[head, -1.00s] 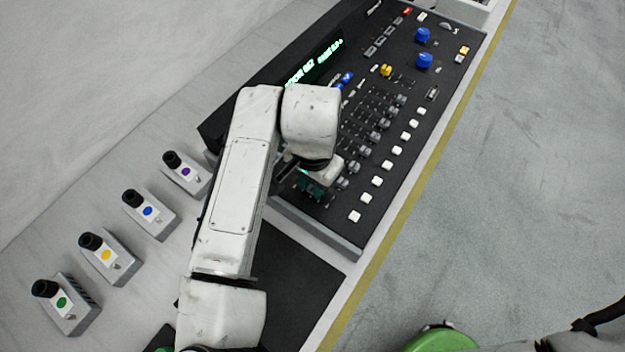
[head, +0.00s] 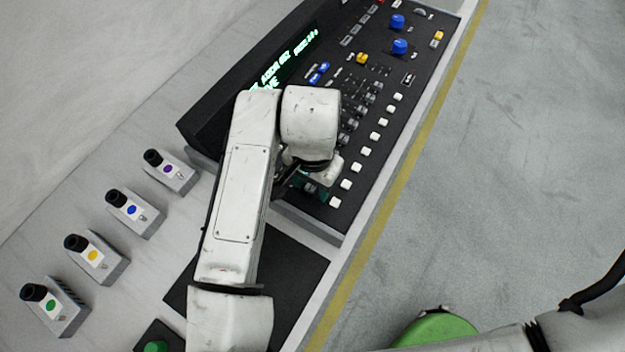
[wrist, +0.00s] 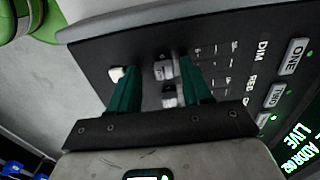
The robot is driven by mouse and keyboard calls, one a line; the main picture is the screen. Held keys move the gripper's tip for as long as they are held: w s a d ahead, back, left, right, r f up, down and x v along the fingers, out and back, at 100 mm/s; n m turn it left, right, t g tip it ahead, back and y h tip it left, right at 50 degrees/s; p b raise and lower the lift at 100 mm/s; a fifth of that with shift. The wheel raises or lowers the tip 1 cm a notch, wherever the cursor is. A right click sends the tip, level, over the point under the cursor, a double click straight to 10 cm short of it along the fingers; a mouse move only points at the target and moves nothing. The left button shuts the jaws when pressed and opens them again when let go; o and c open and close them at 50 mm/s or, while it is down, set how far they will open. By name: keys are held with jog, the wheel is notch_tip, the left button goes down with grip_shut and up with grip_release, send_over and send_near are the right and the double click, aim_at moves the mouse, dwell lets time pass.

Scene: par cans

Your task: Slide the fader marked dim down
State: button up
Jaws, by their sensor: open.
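The black lighting console (head: 290,215) fills the upper middle of the head view. In the wrist view, the word DIM (wrist: 262,51) is printed beside a scale, with a lit button marked ONE (wrist: 293,57) beyond it. My gripper (wrist: 160,65) is open, with teal fingers low over the panel. A grey fader knob (wrist: 162,70), roughly in line with DIM, shows between the fingers, towards the white-button end of its scale. I cannot tell whether a finger touches it. In the head view my gripper (head: 318,190) is partly covered by my wrist, which hides this fader.
A second fader knob (wrist: 170,96) is close beside the right finger. A white button (wrist: 117,73) is beside the left finger. Several small boxes with black knobs, one with a purple dot (head: 168,169), stand left of the console. Open floor (head: 510,190) is at right.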

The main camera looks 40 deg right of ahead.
aim_at(312, 187)
notch_tip(312, 187, up, 11)
dwell(0.6)
jog(key=shift+f, duration=0.15)
dwell(1.2)
